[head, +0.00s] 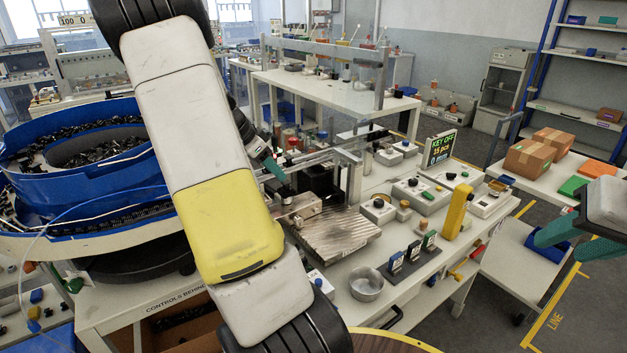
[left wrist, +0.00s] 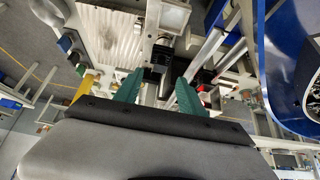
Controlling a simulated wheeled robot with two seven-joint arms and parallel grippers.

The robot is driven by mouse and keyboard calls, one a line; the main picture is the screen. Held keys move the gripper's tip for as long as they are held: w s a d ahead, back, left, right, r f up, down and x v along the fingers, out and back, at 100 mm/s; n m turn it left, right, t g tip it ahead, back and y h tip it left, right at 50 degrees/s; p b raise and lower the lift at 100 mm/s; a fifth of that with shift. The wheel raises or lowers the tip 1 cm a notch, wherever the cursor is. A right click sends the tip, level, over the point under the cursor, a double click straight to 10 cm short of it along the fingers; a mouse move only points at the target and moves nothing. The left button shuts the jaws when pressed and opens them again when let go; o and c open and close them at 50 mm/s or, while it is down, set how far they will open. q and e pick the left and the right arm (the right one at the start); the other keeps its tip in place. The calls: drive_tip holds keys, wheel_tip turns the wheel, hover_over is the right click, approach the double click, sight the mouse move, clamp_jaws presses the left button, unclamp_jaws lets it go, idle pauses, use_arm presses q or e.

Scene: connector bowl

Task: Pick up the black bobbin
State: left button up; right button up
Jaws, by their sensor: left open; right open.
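A small dark piece (head: 286,190), which looks like the black bobbin, stands at the metal block (head: 298,207) beside the grooved metal plate (head: 335,235). My left gripper (head: 276,170) is just above it, its green fingers pointing down at it. In the left wrist view my left gripper (left wrist: 161,76) is open, with a dark block (left wrist: 160,56) beyond the fingertips, and I see no contact. Whether that block is the bobbin is unclear. My left arm hides part of the bench. My right gripper (head: 566,243) is open and empty at the right edge, far from the bobbin.
A blue bowl feeder (head: 75,180) full of dark parts stands at left. A metal bowl (head: 367,284), small labelled stands (head: 413,252), a yellow post (head: 458,214) and button boxes (head: 420,193) crowd the bench. A side table (head: 545,185) holds cardboard boxes (head: 530,158).

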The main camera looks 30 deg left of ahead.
sight(285, 182)
use_arm(q)
drive_tip(key=x, duration=0.5)
drive_tip(key=shift+w+d+f, duration=0.1)
drive_tip(key=shift+w+f, duration=0.05)
drive_tip(key=shift+f, duration=0.2)
clamp_jaws()
